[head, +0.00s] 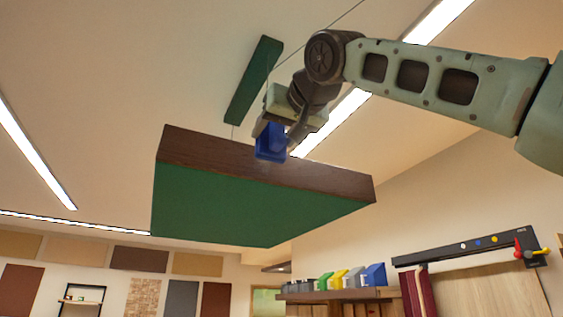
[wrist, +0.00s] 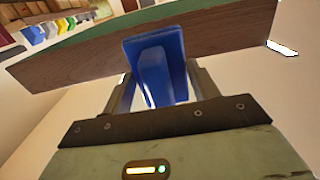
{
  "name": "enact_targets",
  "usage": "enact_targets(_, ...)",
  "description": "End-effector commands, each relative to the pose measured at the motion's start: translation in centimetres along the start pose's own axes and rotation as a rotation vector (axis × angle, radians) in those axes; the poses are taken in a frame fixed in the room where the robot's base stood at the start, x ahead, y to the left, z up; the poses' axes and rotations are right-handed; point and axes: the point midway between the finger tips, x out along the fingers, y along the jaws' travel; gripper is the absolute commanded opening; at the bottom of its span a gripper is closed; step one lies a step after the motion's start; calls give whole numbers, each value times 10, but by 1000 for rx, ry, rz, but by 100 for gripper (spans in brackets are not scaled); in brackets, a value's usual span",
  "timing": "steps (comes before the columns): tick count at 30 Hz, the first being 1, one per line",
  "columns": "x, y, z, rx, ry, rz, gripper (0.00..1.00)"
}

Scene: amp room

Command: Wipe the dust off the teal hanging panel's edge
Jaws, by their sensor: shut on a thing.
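The hanging panel (head: 250,205) has a green underside and a dark brown edge face (head: 325,180); it hangs from thin lines below the ceiling. In the wrist view the brown edge (wrist: 85,67) runs across behind the blue tool. My gripper (head: 268,132) is shut on a blue wiping tool (head: 270,147), a flat pad with a raised grip, which also shows in the wrist view (wrist: 153,65). Dust cannot be told from the brown surface.
A smaller dark green panel (head: 254,80) hangs behind my gripper. Ceiling light strips (head: 35,155) run nearby. The space below the panel looks clear.

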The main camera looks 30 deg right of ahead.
Motion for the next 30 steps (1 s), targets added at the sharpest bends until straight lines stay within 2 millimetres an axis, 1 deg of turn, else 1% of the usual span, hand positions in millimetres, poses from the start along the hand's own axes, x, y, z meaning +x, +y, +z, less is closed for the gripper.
enact_targets(5, 8, 0, 0, 0, 1, 2, 41)
enact_targets(15, 45, 0, 1, -1, -1, 2, 41)
enact_targets(21, 62, 1, 1, -1, 1, 3, 41)
enact_targets(25, 68, 1, 2, 0, 1, 3, 41)
enact_targets(30, 70, 1, 2, 0, 1, 3, 41)
